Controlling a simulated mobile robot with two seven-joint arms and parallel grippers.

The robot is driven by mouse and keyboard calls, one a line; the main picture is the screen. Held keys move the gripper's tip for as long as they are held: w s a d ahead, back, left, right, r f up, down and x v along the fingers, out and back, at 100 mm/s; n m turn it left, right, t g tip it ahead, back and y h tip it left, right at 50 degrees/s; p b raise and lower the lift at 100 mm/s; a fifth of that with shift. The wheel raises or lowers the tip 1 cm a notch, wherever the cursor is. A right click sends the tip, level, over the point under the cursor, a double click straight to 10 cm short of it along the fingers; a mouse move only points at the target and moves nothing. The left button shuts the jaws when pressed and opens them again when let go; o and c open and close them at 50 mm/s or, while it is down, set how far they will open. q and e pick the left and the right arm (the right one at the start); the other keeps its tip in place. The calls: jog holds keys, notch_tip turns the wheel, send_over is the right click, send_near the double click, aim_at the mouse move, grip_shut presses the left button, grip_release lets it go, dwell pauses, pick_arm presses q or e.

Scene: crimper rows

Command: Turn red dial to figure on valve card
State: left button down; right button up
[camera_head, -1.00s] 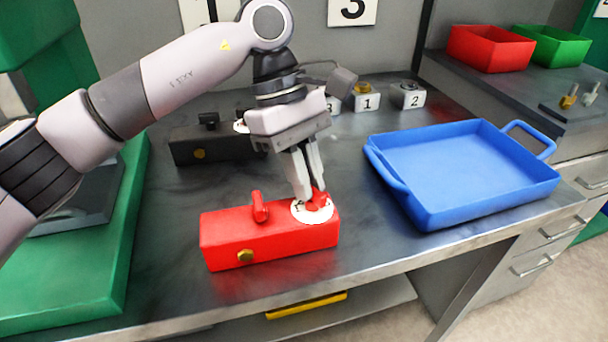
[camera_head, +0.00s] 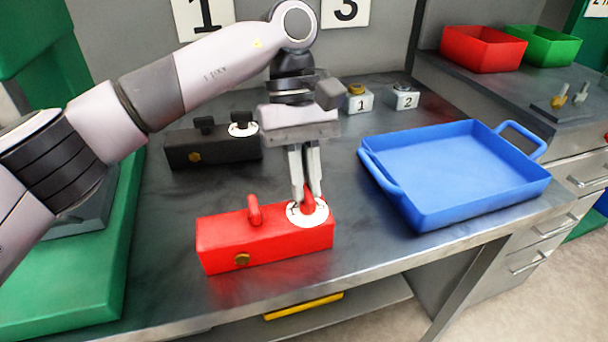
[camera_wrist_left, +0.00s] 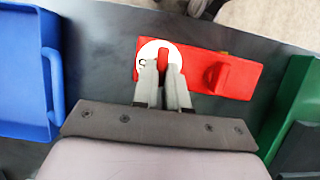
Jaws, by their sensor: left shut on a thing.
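The red valve block (camera_head: 265,248) sits on the steel bench near its front edge. On its top right is a white round dial plate (camera_head: 322,214) with a red dial knob (camera_head: 307,200). My left gripper (camera_head: 307,198) points down over it and is shut on the knob. In the left wrist view the gripper (camera_wrist_left: 163,75) pinches the red knob (camera_wrist_left: 163,58) over the white plate (camera_wrist_left: 148,50); a figure shows on the plate but is too small to read surely. A red lever (camera_head: 254,210) stands left of the dial. My right gripper is not seen.
A black block (camera_head: 213,150) with a similar dial stands behind. Number cards 1 (camera_head: 203,17) and 3 (camera_head: 345,10) hang on the wall. A blue tray (camera_head: 455,175) lies right; small blocks numbered 1 (camera_head: 360,103) and 2 (camera_head: 404,98) stand at the back.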

pick_arm(q)
jog(key=c, duration=1.2)
grip_release()
jog(key=shift+o, duration=0.2)
jog(key=v, duration=0.7)
jog(key=shift+p, duration=0.35)
